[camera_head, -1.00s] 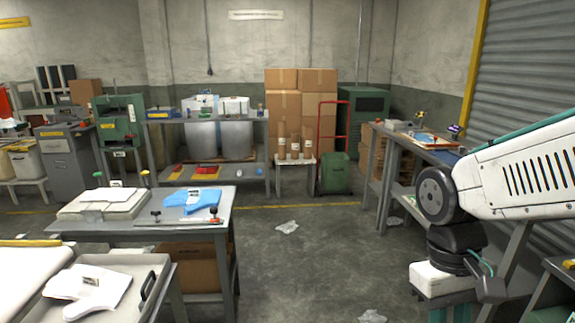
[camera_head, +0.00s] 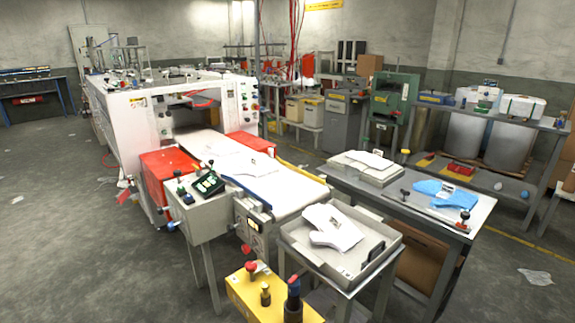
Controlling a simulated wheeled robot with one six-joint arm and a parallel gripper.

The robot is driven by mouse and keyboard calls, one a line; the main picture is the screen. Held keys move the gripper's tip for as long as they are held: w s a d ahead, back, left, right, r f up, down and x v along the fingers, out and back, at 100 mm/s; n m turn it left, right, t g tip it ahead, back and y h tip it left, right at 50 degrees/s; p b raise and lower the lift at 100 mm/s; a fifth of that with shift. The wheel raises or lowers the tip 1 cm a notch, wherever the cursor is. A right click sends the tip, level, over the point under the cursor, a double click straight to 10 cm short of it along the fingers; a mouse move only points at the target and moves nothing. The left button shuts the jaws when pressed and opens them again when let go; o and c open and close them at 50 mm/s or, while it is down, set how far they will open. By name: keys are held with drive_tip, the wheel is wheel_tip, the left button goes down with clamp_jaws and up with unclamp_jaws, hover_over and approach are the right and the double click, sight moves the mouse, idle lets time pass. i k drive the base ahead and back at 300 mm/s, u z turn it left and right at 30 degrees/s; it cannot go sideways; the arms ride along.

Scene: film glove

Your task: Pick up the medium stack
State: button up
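Several glove-shaped stacks show. One white stack (camera_head: 333,229) lies in a grey tray (camera_head: 362,275) on the cart in front. Another white stack (camera_head: 368,160) rests on a pale block-like tray on the grey table. A blue stack (camera_head: 447,193) lies directly on that table, to the right. A flat white glove shape (camera_head: 243,163) lies on the conveyor belt. Small cards sit on some stacks, but their print is too small to read. I cannot tell which stack is the medium one. My gripper is out of view.
A large white machine (camera_head: 125,125) with a conveyor (camera_head: 290,195) and a control box (camera_head: 205,185) fills the left. A yellow panel (camera_head: 245,300) with knobs stands at the front. The grey table (camera_head: 405,205) stands right of the tray. Open floor lies at far left and lower right.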

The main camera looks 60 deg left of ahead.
sight(257, 168)
drive_tip(key=k, duration=0.95)
drive_tip(key=z, duration=1.05)
drive_tip(key=i, duration=0.85)
drive_tip(key=u, duration=3.1)
drive_tip(key=i, duration=0.5)
drive_tip(key=k, duration=0.3)
drive_tip(key=u, duration=0.85)
drive_tip(key=i, duration=0.2)
drive_tip(key=z, duration=0.25)
